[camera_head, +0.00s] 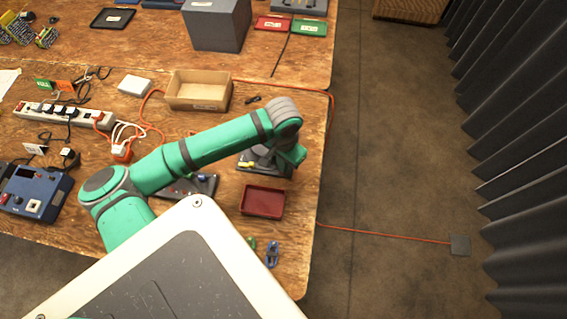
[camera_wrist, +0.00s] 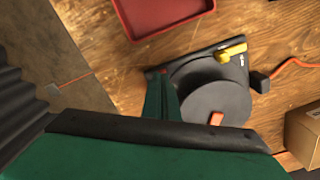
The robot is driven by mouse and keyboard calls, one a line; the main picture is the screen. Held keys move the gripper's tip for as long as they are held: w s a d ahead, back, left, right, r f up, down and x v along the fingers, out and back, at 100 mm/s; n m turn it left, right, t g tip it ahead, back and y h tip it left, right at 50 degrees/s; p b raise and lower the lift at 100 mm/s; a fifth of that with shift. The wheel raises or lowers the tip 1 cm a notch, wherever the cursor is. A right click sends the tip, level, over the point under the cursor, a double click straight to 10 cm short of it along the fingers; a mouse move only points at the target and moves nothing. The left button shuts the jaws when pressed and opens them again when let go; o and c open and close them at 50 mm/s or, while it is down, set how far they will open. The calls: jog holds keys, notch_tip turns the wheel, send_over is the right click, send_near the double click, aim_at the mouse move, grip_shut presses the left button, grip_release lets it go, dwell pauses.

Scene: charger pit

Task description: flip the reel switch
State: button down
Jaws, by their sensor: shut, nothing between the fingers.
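The reel (camera_wrist: 213,98) is a dark grey disc on a black base in the wrist view. A yellow lever (camera_wrist: 232,52) sits on the base beside the disc, and an orange piece (camera_wrist: 216,118) is on the disc; I cannot tell for certain which is the switch. In the head view the reel's base (camera_head: 245,169) is partly hidden by my arm. My gripper (camera_wrist: 163,76) is shut and empty, its narrow green fingers beside the reel's left side, apart from the yellow lever. I cannot tell whether the fingers touch the base.
A red tray (camera_head: 263,201) lies just in front of the reel, near the table's right edge. A cardboard box (camera_head: 199,91) and a power strip (camera_head: 62,114) stand to the left. An orange cable (camera_head: 385,234) crosses the floor to a dark square box (camera_head: 460,245).

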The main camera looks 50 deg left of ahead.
jog(key=shift+f, duration=0.5)
jog(key=shift+s+a+f, duration=0.1)
jog(key=shift+f, duration=0.15)
dwell(0.3)
notch_tip(320, 180, up, 7)
dwell(1.0)
dwell(0.5)
